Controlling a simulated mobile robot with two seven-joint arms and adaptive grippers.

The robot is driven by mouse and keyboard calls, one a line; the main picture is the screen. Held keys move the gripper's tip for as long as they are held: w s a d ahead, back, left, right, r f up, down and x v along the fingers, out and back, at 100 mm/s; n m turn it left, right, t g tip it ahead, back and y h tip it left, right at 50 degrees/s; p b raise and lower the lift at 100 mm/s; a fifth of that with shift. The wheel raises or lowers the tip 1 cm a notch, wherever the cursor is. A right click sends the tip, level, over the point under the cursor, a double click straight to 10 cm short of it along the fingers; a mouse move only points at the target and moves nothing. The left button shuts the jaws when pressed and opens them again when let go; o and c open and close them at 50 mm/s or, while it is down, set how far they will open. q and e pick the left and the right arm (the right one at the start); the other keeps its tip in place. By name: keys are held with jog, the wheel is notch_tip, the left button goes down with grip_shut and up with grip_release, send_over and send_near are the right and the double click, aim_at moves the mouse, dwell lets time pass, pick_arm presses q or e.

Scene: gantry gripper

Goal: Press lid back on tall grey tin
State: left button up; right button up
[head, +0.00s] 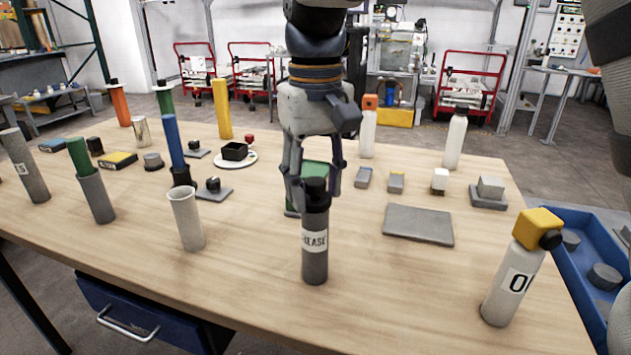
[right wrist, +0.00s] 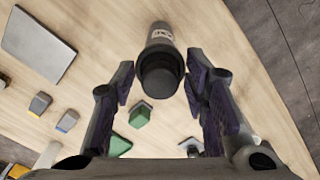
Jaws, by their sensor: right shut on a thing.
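The tall grey tin (head: 315,262) stands upright near the front middle of the table, with a white label reading "EASE" in part. It also shows in the right wrist view (right wrist: 160,38). A black lid (head: 315,188) is at its top; in the right wrist view the lid's dark round end (right wrist: 158,80) faces me. Whether the lid is fully seated cannot be told. My right gripper (head: 316,197) comes down from above, fingers on both sides of the lid, shut on it. Its two fingers also flank the lid in the right wrist view (right wrist: 161,84). My left gripper is not in view.
A white bottle with a yellow cap (head: 512,285) stands front right, beside a blue tray (head: 577,262). A grey plate (head: 418,225) lies right of the tin. A pale cup (head: 187,222) stands left. Several cylinders stand farther left. The table front around the tin is clear.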

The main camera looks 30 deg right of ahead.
jog(key=shift+f, duration=0.15)
dwell(0.6)
jog(key=o, duration=1.4)
jog(key=shift+r, duration=3.5)
grip_shut()
